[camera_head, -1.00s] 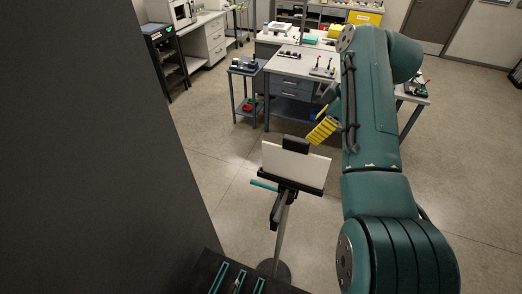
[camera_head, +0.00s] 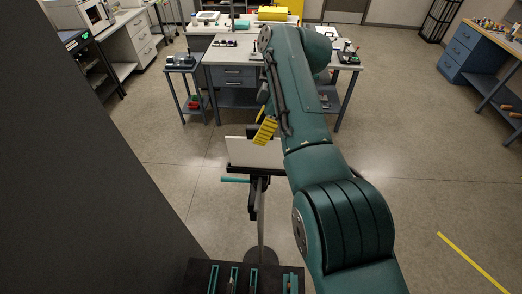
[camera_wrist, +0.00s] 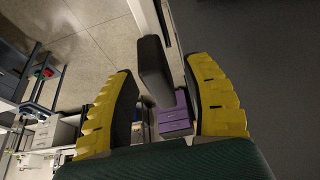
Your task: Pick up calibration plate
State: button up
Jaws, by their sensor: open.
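The calibration plate, a white panel (camera_head: 250,153), stands tilted on a black stand (camera_head: 258,190) in the head view. A black block (camera_head: 251,130) sits at its top edge. My gripper (camera_head: 265,131), with yellow ribbed fingers, is just right of the block in that view, partly in front of the plate. In the wrist view the black block (camera_wrist: 154,70) lies between the two open fingers (camera_wrist: 163,68), with gaps on both sides. A pale plate edge (camera_wrist: 143,14) shows above it. My arm hides the plate's right side.
A workbench (camera_head: 232,58) with blue drawers stands behind, with a small side table (camera_head: 182,70) at its left. A black rack (camera_head: 245,278) with teal-edged slots is at the bottom. A dark panel fills the left. Open floor lies right of my arm.

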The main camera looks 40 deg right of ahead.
grip_shut()
jog(key=shift+r, duration=0.1)
dwell(0.3)
